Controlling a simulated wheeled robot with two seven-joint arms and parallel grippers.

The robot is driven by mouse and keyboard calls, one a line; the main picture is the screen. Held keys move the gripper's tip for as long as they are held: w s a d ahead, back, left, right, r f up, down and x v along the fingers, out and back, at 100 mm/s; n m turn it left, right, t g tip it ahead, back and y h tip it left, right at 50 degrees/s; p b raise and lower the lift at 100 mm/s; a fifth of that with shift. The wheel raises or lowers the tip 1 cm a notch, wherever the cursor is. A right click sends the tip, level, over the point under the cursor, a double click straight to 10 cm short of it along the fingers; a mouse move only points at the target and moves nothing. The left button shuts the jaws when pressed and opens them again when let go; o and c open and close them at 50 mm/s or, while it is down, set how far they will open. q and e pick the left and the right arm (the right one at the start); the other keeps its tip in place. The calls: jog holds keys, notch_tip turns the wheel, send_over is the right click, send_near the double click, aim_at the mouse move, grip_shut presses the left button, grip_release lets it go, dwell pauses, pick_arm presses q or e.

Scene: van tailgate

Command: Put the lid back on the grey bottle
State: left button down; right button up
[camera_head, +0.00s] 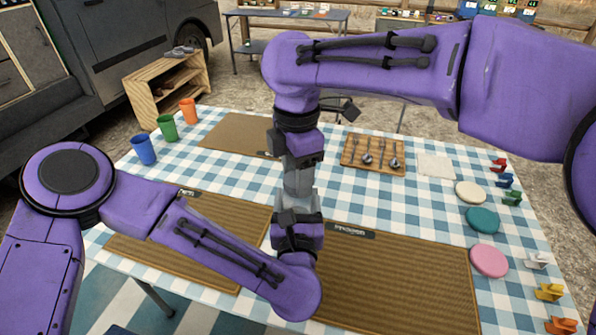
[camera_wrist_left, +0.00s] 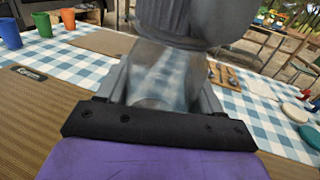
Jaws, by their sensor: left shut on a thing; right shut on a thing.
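The grey bottle (camera_wrist_left: 160,78) has a see-through body and stands between the fingers of my left gripper (camera_head: 298,214); the left wrist view shows these fingers on both sides of it. My right gripper (camera_head: 299,160) points down from above and is shut on the grey lid (camera_head: 298,183). The lid is directly over the bottle's top, in line with it. The two look in contact, but I cannot tell whether the lid is seated. A grey mass also fills the top of the left wrist view, above the bottle. The bottle's lower part is hidden by my left gripper.
Blue (camera_head: 143,149), green (camera_head: 167,127) and orange (camera_head: 188,111) cups stand at the left. A wooden tray with cutlery (camera_head: 373,154), a napkin (camera_head: 436,166), coloured discs (camera_head: 489,260) and small clips lie to the right. Brown mats (camera_head: 400,290) cover the front of the checked tablecloth.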

jog(key=m, duration=1.7)
jog(key=o, duration=1.2)
jog(key=shift+c, duration=0.2)
jog(key=shift+r, duration=2.25)
